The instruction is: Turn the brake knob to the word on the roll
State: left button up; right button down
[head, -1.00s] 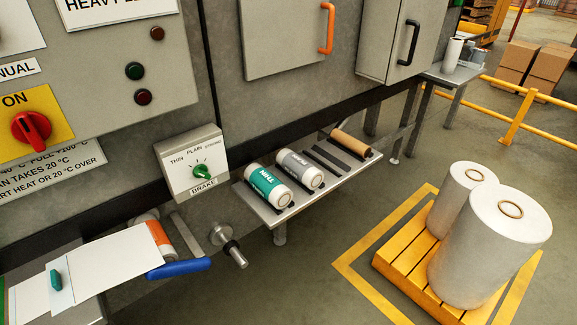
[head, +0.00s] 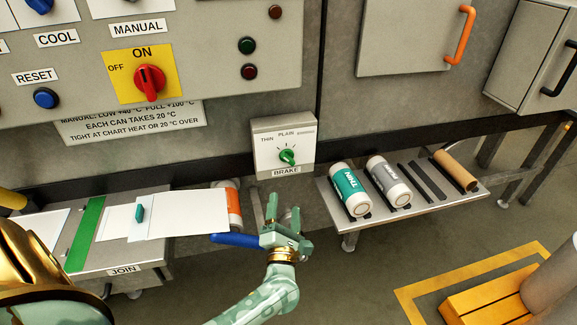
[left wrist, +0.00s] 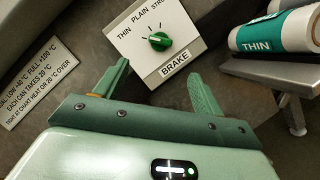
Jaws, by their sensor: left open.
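The green brake knob (head: 287,157) sits on a pale box (head: 262,165) labelled BRAKE, under the words THIN, PLAIN and STRONG. Which word it points to is unclear. It also shows in the left wrist view (left wrist: 159,41), beyond the fingers. My left gripper (head: 284,219) is open and empty, below the box and apart from the knob; its fingers show in the left wrist view (left wrist: 160,90). A roll with an orange band (head: 234,206) sits at the right end of the white sheet; its word is not readable. My right gripper is not in view.
A blue handle (head: 237,239) lies beside my left gripper. A shelf (head: 335,222) at right holds a teal roll marked THIN (head: 346,186), a grey roll (head: 386,180) and a brown roll (head: 455,170). A red switch (head: 149,82) is up left.

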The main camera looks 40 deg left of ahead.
aim_at(288, 162)
pick_arm(q)
jog(key=b+x, duration=0.2)
jog(key=x, duration=1.2)
jog(key=c, duration=1)
